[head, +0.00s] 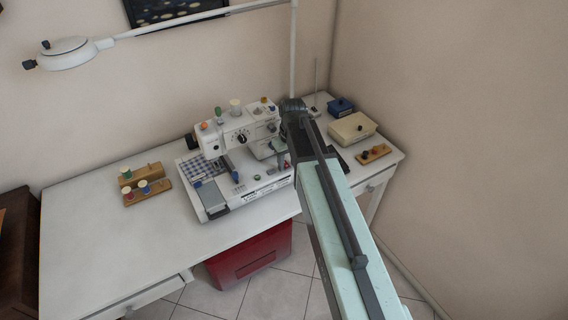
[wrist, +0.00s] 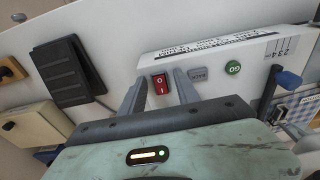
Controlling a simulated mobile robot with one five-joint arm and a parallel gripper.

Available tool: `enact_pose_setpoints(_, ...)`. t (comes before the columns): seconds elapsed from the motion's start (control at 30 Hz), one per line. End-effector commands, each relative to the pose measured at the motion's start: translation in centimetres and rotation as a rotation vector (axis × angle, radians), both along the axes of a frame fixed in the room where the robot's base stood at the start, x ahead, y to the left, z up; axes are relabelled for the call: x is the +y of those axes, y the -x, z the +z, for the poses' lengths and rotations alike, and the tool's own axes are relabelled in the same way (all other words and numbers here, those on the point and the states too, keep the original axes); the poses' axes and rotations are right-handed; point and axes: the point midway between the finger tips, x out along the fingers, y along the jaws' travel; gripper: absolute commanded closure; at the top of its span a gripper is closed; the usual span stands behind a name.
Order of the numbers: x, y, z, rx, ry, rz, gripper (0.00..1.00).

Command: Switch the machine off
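The machine is a white sewing machine (head: 222,134) on the white table, and its side panel also shows in the wrist view (wrist: 225,55). A red rocker switch (wrist: 160,84) with white marks sits on that panel. A grey button (wrist: 198,75) and a round green button (wrist: 233,67) are to its right. My gripper (wrist: 159,76) is open, with one grey finger on each side of the red switch. Nothing is held between the fingers, and I cannot tell whether they touch the panel.
A black ribbed pad (wrist: 70,75) lies beside the machine. A cream box (head: 352,128), a blue box (head: 341,106) and a wooden block with dark knobs (head: 374,153) stand at right. The table's left part (head: 90,230) is clear.

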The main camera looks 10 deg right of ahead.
Motion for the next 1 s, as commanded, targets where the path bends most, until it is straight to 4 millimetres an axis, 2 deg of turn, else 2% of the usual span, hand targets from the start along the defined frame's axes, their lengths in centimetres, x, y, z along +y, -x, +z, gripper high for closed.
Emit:
enact_pose_setpoints(0.17, 0.0, 0.1, 1.0, 0.0, 0.001, 0.0, 0.62)
enact_pose_setpoints(0.5, -0.2, 0.9, 6.9, 0.0, 0.0, 0.0, 0.62)
enact_pose_setpoints(0.6, -0.3, 1.1, 7.9, 0.0, 0.0, 0.0, 0.62)
enact_pose_setpoints(0.97, 0.2, 1.1, 7.7, 0.0, 0.0, 0.007, 0.62)
enact_pose_setpoints(1.0, 0.6, 1.9, 7.7, 0.0, 0.0, 0.013, 0.62)
